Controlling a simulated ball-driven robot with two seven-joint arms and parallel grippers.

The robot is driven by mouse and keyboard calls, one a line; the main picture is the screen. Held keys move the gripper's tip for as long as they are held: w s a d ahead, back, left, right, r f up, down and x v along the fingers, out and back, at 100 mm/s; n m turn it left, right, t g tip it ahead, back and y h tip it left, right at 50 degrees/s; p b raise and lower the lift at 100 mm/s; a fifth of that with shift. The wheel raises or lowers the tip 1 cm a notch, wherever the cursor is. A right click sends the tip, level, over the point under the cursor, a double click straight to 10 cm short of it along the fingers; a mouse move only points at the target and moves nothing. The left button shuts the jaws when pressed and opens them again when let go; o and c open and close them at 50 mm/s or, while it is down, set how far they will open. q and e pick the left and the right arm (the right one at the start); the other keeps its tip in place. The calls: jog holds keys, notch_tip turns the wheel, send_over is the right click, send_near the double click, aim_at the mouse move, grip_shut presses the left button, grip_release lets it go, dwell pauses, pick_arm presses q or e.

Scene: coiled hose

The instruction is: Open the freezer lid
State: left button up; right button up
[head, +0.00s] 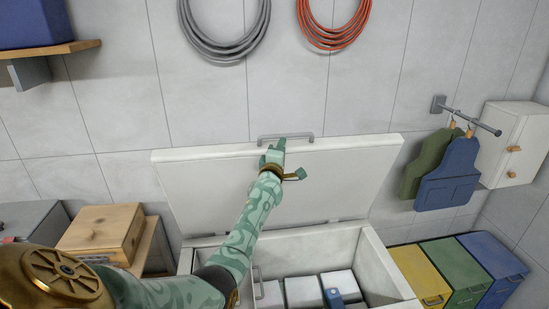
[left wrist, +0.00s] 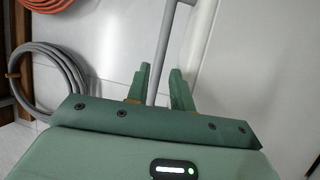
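The white freezer (head: 385,270) stands against the wall at the bottom centre of the head view. Its white lid (head: 335,185) is raised, leaning back towards the wall, and the inside shows. A grey bar handle (head: 302,135) runs along the lid's upper edge; it also shows in the left wrist view (left wrist: 168,40). My left gripper (head: 279,146) is at the handle. In the left wrist view its two green fingers (left wrist: 158,88) lie on either side of the bar, close against it. My right gripper is not in view.
Pale boxes (head: 303,292) and a blue item (head: 333,298) lie in the freezer. Yellow (head: 420,275), green (head: 455,268) and blue (head: 492,262) bins stand at right. A wooden box (head: 100,230) is at left. Grey (head: 225,52) and orange (head: 335,42) hoses hang above the lid.

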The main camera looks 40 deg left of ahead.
pick_arm(q)
jog(key=v, duration=0.9)
jog(key=shift+p, duration=0.45)
jog(key=shift+s+d+f, duration=0.1)
jog(key=shift+d, duration=0.1)
